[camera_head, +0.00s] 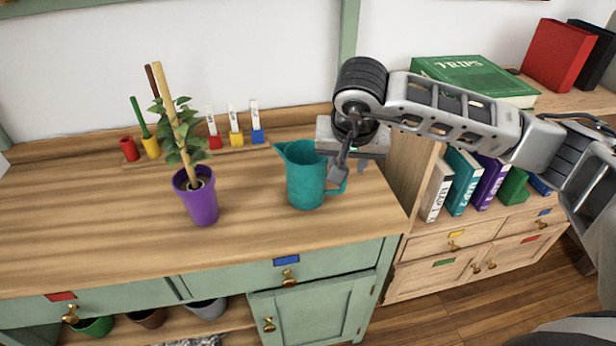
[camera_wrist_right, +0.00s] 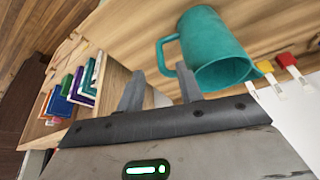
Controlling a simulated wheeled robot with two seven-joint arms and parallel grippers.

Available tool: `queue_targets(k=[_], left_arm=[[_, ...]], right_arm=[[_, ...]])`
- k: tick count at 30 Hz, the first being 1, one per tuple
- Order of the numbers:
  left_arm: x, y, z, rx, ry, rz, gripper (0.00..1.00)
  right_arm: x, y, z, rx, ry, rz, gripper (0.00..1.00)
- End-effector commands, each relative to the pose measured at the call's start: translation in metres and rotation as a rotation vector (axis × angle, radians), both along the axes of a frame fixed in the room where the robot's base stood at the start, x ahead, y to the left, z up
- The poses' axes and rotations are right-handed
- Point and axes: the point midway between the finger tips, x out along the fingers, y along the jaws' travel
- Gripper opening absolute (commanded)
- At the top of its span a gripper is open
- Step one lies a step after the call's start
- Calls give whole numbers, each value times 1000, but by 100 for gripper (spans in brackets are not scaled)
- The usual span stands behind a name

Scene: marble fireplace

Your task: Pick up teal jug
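The teal jug (camera_head: 305,176) stands upright near the right end of the wooden worktop (camera_head: 100,230). Its spout points left and its handle points right. My right gripper (camera_head: 351,172) is at the jug's handle side. In the right wrist view, its two fingers (camera_wrist_right: 160,72) are apart with nothing held between them. The jug (camera_wrist_right: 211,45) is just beyond them, its handle close to the tip of the right-hand finger; I cannot tell whether they touch. My left gripper is not in view.
A purple pot with a plant (camera_head: 198,200) stands left of the jug. Behind is a low rack (camera_head: 185,152) with small coloured items. A lower bookshelf (camera_head: 465,215) adjoins the worktop on the right. The worktop's front left is clear.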

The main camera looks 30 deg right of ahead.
Motion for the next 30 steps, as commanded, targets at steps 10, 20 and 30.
queue_targets(k=[10, 20, 30], left_arm=[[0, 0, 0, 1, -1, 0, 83], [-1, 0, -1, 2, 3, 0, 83], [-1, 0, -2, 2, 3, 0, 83]], right_arm=[[10, -6, -32, 2, 3, 0, 36], [22, -12, -61, 2, -1, 1, 36], [21, -12, -60, 2, -1, 1, 0]])
